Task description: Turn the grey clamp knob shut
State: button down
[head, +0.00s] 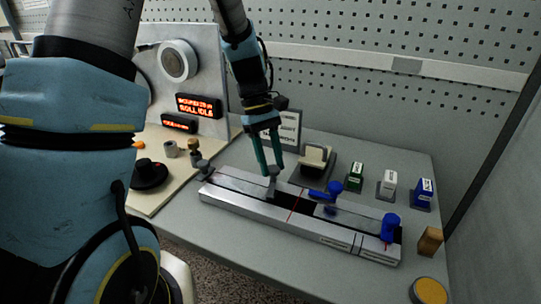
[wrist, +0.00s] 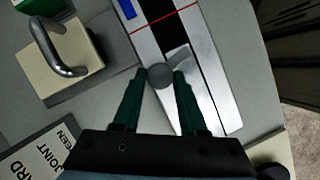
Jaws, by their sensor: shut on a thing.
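The grey clamp knob (head: 272,184) stands on the long metal splicing block (head: 345,247), left of the red line across it. In the wrist view the knob's round grey top (wrist: 160,76) sits between my fingertips, with a paler grey arm reaching up and right from it. My gripper (head: 272,172) points down and is shut on the knob; its green fingers also show in the wrist view (wrist: 162,82). The fingers partly hide the knob's sides. I cannot tell how far the clamp is turned.
Behind stand a cream block with a metal handle (head: 316,160) and green, white and blue labelled holders (head: 355,176). A lit winding panel (head: 199,106) is at left. A wooden block (head: 430,241) is at right.

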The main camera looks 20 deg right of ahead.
jog(key=shift+d+r+m+y+p, duration=0.15)
jog(key=shift+m+y+p, duration=0.4)
jog(key=shift+m, duration=1.05)
jog(key=shift+c, duration=2.3)
grip_release()
jog(key=b+v, duration=0.2)
jog(key=v, duration=0.8)
jog(key=shift+w+r, duration=0.25)
jog(key=shift+d, duration=0.1)
